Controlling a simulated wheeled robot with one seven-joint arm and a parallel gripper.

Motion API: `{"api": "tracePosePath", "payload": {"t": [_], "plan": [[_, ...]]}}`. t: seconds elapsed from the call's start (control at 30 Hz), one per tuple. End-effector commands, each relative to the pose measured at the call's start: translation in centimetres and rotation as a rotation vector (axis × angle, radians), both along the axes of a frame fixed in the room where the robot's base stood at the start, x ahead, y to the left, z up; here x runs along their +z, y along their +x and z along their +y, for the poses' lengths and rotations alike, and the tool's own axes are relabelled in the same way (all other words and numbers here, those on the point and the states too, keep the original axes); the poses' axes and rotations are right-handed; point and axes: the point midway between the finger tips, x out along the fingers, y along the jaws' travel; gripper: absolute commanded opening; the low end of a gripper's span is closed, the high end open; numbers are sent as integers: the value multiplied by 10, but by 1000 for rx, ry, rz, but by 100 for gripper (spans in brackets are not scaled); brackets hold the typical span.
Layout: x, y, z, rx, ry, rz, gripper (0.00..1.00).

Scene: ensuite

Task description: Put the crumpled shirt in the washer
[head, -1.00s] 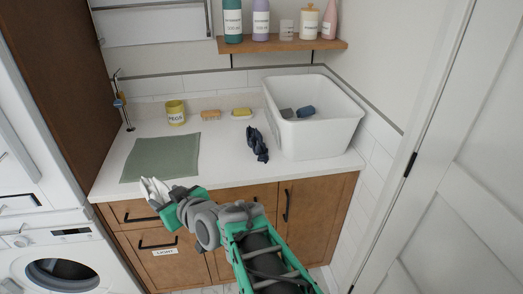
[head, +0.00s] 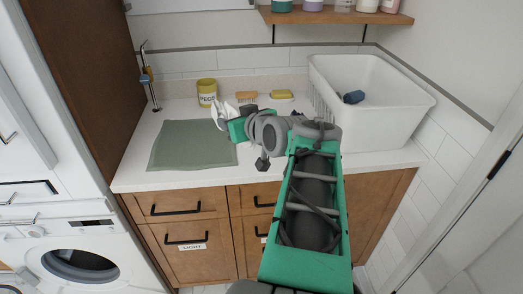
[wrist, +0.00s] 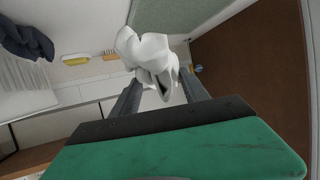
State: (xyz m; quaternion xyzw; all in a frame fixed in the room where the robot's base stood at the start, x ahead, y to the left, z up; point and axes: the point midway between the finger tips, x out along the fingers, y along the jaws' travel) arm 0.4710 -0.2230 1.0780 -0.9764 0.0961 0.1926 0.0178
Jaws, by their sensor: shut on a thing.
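My gripper (wrist: 157,88) is shut on the white crumpled shirt (wrist: 148,50), which sticks out beyond the fingertips. In the head view the shirt (head: 218,116) shows as a small white bundle at the end of my gripper (head: 228,124), over the counter by the right edge of the green mat. The washer (head: 50,234) is white and stands low at the left, beside the counter. Its round dark front (head: 80,264) is partly in view; I cannot tell whether its door is open.
The counter (head: 135,178) bears a green mat (head: 190,145), a yellow peg pot (head: 207,92), a brush (head: 246,97), a yellow soap bar (head: 281,94) and a white basket (head: 375,132). A navy cloth (wrist: 27,40) shows in the wrist view.

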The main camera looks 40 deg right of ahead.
Motion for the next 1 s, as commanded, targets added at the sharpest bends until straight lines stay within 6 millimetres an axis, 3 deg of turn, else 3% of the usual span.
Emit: {"api": "tracePosePath", "payload": {"t": [0.23,0.43,0.6,0.83,1.0], "plan": [[-11,6,-47,-17,2,8,7],[-37,25,-101,-13,2,7,7],[-76,35,-128,-12,1,6,7],[-99,41,-145,-11,-2,5,7],[-125,41,-143,-11,-4,4,7]]}}
